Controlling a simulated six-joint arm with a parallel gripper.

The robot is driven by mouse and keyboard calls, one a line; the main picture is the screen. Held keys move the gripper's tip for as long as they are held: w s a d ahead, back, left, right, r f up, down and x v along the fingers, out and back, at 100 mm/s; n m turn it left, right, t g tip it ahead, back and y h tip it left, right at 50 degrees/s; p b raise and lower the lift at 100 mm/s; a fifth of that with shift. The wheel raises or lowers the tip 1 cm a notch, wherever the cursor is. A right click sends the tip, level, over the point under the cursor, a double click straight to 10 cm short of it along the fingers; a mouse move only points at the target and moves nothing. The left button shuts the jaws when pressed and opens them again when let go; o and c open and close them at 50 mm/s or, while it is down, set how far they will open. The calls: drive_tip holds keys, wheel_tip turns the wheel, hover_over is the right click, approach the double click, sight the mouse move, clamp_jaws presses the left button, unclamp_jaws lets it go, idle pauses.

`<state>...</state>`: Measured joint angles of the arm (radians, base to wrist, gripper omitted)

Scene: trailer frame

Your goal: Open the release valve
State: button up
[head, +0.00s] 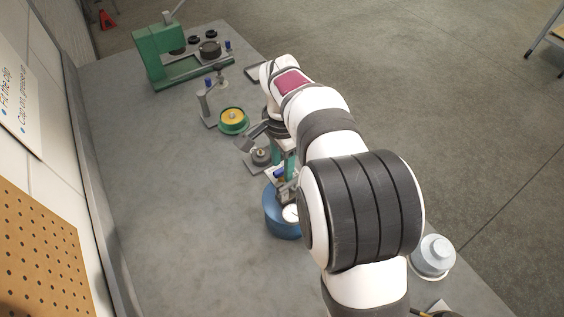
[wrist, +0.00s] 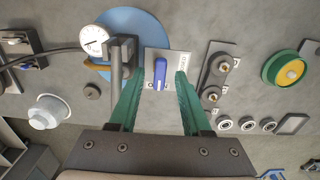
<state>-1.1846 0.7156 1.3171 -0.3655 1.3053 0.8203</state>
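A blue lever handle (wrist: 155,74) sits on a white marked plate (wrist: 178,62) beside a blue round tank (wrist: 150,24) in the wrist view; it looks like the release valve. My gripper (wrist: 160,80) is open, with one green finger on each side of the handle and visible gaps to it. I cannot tell how far above the handle the fingertips are. In the head view the blue tank (head: 274,222) stands on the bench, partly hidden by my arm, and my gripper (head: 285,168) points down beside it, mostly hidden.
A round gauge (wrist: 93,38) and a dark upright block (wrist: 122,60) stand close left of the handle. A grey bracket with fittings (wrist: 213,80) lies to the right. A green press (head: 160,55) and a green-yellow round part (head: 233,120) stand farther off. The bench's left side is clear.

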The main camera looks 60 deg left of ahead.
sight(282, 169)
wheel_tip(282, 169, up, 16)
idle(0.5)
drive_tip(key=shift+f, duration=0.15)
